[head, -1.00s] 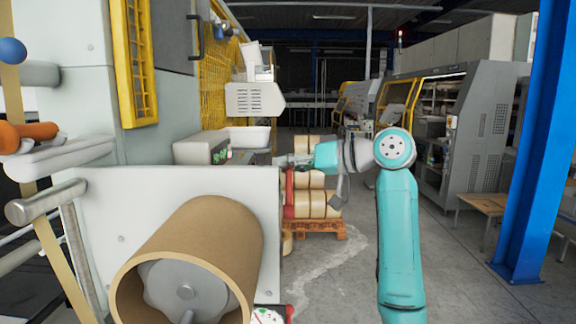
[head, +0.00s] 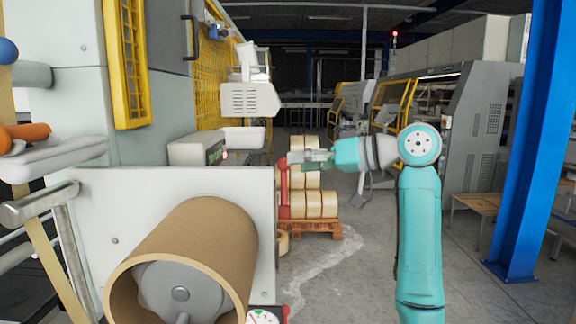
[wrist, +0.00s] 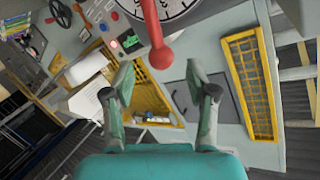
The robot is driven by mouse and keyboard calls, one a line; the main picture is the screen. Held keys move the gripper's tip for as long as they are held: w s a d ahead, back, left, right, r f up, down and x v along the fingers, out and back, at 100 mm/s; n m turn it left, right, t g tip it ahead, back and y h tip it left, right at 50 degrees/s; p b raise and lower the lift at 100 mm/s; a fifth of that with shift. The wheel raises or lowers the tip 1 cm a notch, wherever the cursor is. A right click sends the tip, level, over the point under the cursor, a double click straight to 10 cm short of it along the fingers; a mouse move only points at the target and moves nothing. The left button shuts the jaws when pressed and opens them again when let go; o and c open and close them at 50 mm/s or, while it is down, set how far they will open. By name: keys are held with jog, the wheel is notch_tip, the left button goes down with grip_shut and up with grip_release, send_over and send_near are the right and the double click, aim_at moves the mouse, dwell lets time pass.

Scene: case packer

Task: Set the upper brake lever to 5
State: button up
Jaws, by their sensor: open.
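A red lever (head: 284,190) with a round knob stands about upright beside the right edge of the white roll-stand panel in the head view. In the wrist view the red lever (wrist: 153,22) ends in a ball knob, in front of a white dial (wrist: 185,8) with black marks that is cut off by the top edge. The lever's setting cannot be read. My gripper (wrist: 159,76) is open and empty. The knob shows between and just beyond its fingertips, apart from them. In the head view my gripper (head: 302,157) is at the knob's height, to its right.
A second dial (head: 263,317) with red beside it shows low at the panel's edge. A brown roll (head: 195,245) sits on the panel's near side. Stacked rolls on a pallet (head: 312,228) stand behind.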

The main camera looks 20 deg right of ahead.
jog(key=v, duration=0.7)
jog(key=shift+w, duration=0.1)
